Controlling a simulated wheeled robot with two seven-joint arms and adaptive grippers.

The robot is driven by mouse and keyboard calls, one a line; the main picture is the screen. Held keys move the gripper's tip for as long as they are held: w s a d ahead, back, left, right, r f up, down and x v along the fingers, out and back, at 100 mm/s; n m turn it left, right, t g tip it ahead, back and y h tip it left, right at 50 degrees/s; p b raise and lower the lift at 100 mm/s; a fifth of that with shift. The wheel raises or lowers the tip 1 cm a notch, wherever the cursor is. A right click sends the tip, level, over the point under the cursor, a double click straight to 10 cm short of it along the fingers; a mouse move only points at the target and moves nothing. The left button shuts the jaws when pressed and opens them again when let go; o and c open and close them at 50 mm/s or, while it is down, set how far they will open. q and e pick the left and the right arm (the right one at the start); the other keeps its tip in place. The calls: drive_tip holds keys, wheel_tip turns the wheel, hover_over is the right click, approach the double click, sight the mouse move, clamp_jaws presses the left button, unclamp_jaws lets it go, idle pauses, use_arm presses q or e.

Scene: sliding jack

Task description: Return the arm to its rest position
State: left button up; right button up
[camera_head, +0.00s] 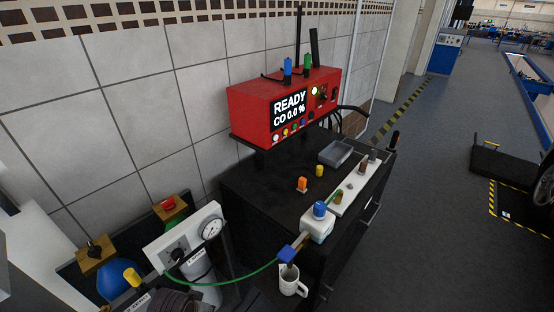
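Neither of my grippers shows in the head view, and I cannot make out either arm for certain. A red analyser box (284,104) on a wall shelf reads "READY CO 0.0 %". Below it stands a black cabinet (262,190). On its top are a white block with a blue cap (317,222), an orange fitting (302,185), a yellow fitting (319,170), a grey tray (336,153) and a pale strip (352,187) holding several small fittings. A green hose (236,279) runs to a blue connector (287,253) above a white mug (291,281).
A white gauge panel (186,238) stands at the lower left, with a blue cylinder (118,278) beside it. The tiled wall (120,100) closes off the left. Open grey floor (428,200) lies right of the cabinet. A black ramp (506,162) and a tyre (545,186) are at far right.

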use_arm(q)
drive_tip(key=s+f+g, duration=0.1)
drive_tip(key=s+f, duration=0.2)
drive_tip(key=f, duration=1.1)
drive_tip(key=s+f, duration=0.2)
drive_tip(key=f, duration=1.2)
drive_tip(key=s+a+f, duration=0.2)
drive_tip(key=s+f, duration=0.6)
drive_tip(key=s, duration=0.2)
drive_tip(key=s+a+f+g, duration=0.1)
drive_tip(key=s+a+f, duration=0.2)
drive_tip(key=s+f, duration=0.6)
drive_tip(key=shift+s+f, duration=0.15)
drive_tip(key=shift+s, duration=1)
